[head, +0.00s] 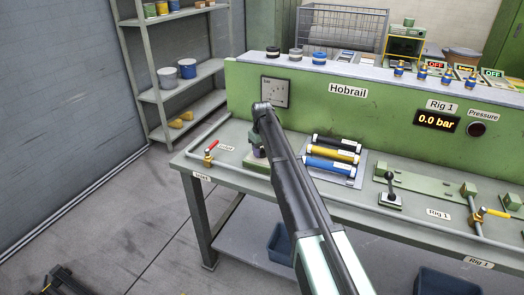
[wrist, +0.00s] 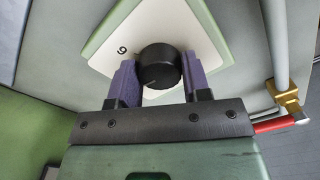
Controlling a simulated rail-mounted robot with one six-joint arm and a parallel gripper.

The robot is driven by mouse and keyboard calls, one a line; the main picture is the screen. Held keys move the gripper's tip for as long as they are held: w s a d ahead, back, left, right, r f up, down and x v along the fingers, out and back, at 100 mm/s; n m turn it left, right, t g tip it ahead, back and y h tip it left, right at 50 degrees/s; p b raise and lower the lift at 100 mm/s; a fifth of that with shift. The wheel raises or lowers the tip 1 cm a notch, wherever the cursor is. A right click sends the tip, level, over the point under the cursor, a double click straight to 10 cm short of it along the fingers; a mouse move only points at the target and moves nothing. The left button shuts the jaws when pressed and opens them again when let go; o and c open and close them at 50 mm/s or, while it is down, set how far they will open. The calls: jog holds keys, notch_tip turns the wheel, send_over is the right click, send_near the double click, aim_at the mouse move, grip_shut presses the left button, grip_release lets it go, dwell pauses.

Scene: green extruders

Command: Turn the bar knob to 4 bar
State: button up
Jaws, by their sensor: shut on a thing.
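The black round knob (wrist: 158,62) sits on a white dial plate (wrist: 112,48) with a green surround in the wrist view. One numeral shows on the plate left of the knob, a 6 or a 9 depending on which way up it is. A faint mark shows on the knob's lower face; where it points is unclear. My gripper (wrist: 159,76) has its two purple pads on either side of the knob and is shut on it. In the head view my gripper (head: 258,151) is low over a green block (head: 258,165) at the table's left; my arm hides the knob.
The display (head: 437,120) on the green back panel reads 0.0 bar. A small square dial (head: 276,92) is on the panel behind my arm. A red-handled valve (head: 209,154) and pipe lie left of the block. Black, yellow and blue cylinders (head: 333,156) lie to the right.

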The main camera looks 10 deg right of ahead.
aim_at(262, 150)
jog(key=shift+n, duration=0.6)
jog(key=o, duration=0.9)
jog(key=shift+o, duration=0.2)
notch_tip(262, 150, up, 11)
jog(key=p, duration=1)
jog(key=shift+p, duration=0.4)
jog(key=shift+f, duration=0.1)
